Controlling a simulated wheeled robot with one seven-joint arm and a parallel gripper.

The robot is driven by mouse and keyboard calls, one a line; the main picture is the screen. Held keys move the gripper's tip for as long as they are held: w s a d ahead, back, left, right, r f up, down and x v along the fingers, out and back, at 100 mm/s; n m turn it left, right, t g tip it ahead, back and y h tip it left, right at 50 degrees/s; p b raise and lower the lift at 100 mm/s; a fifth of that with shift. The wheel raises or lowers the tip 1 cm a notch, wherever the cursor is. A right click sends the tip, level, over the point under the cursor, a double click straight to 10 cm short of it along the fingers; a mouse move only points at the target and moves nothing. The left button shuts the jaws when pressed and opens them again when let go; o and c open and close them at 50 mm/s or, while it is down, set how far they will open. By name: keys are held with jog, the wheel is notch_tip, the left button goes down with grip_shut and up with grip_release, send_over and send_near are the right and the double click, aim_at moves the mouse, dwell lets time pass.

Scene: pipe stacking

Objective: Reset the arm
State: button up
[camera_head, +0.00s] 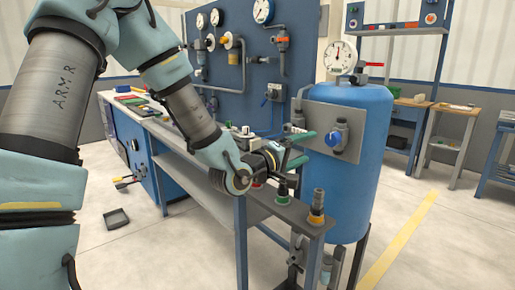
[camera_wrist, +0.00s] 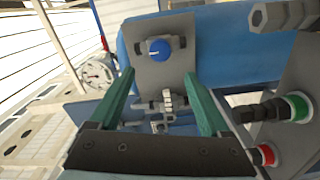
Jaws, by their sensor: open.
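My gripper (camera_head: 297,150) is at the end of my arm, over the right end of the workbench and in front of the blue tank (camera_head: 358,112). Its two green fingers are spread apart in the wrist view (camera_wrist: 158,108), with nothing held between them. Beyond the fingers, the wrist view shows a grey plate with a blue-knobbed valve (camera_wrist: 159,50) on the tank. A pipe piece with an orange-yellow ring (camera_head: 316,208) stands upright at the bench's right end. A pipe fitting with a green ring (camera_wrist: 294,107) and a red-ringed one (camera_wrist: 264,155) stand on the bench, right of the fingers.
The grey-topped workbench (camera_head: 290,212) runs from the left to below my gripper. A blue gauge panel (camera_head: 240,50) stands behind it. A pressure gauge (camera_head: 340,57) tops the tank. A dark tray (camera_head: 116,218) lies on the floor. The floor at right is open around a yellow line.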

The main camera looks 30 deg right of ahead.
jog(key=w+a+f+m+t+y+p, duration=0.15)
jog(key=w+a+y, duration=0.25)
jog(key=a, duration=0.4)
jog(key=w+a+f+y+p, duration=0.1)
jog(key=w+a+f+y, duration=0.25)
jog(key=a, duration=0.55)
jog(key=w+a+f+t+y+p, duration=0.1)
jog(key=w+a+f+y, duration=0.2)
jog(key=a, duration=0.5)
jog(key=s+a+r+g+y+p, duration=0.1)
jog(key=s+a, duration=0.4)
jog(key=a, duration=0.5)
jog(key=s+a+r+g+y+p, duration=0.1)
jog(key=s+a+g+y, duration=0.3)
jog(key=a, duration=0.7)
jog(key=shift+s+r+y+p, duration=0.35)
jog(key=shift+s+r+y, duration=0.2)
jog(key=shift+y, duration=0.3)
jog(key=shift+g, duration=0.25)
